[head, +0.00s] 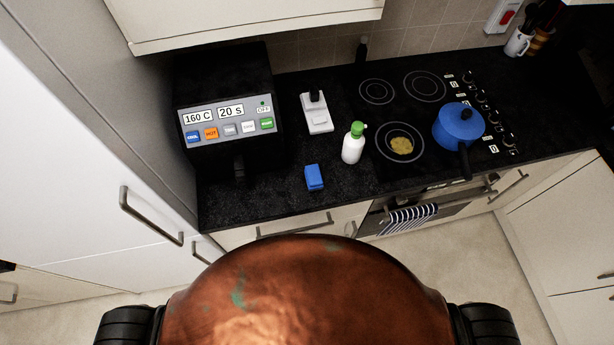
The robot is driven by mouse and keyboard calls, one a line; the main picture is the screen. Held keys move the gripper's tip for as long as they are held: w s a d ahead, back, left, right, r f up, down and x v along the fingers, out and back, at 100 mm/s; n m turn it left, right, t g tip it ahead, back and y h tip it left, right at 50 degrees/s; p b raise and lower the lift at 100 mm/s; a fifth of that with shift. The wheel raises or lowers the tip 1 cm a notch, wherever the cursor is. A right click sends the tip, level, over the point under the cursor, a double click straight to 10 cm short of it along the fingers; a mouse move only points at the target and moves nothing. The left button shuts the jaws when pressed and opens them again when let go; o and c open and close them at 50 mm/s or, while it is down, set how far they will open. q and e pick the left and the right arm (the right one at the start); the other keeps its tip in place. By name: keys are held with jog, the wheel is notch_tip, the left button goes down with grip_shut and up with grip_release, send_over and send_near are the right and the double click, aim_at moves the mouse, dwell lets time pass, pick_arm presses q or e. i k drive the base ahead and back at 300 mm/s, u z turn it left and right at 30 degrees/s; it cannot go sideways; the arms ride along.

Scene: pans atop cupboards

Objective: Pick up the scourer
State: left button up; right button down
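The scourer (314,177) is a small blue block in the head view. It lies on the black worktop (262,204) close to its front edge, left of the white bottle. It stands free, with nothing on it. Neither my left nor my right gripper shows in the head view. Only my copper-coloured body with a dark part on each side shows at the bottom, below the worktop.
A white bottle with a green top (353,145) stands right of the scourer. Behind are a white device (316,112) and a black machine with buttons (225,100). A blue pan (458,125) sits on the hob at right. An upper cupboard (240,20) overhangs the back.

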aim_at(313, 175)
jog(key=u, duration=3)
jog(key=k, duration=2.5)
jog(key=z, duration=2.05)
jog(key=i, duration=1)
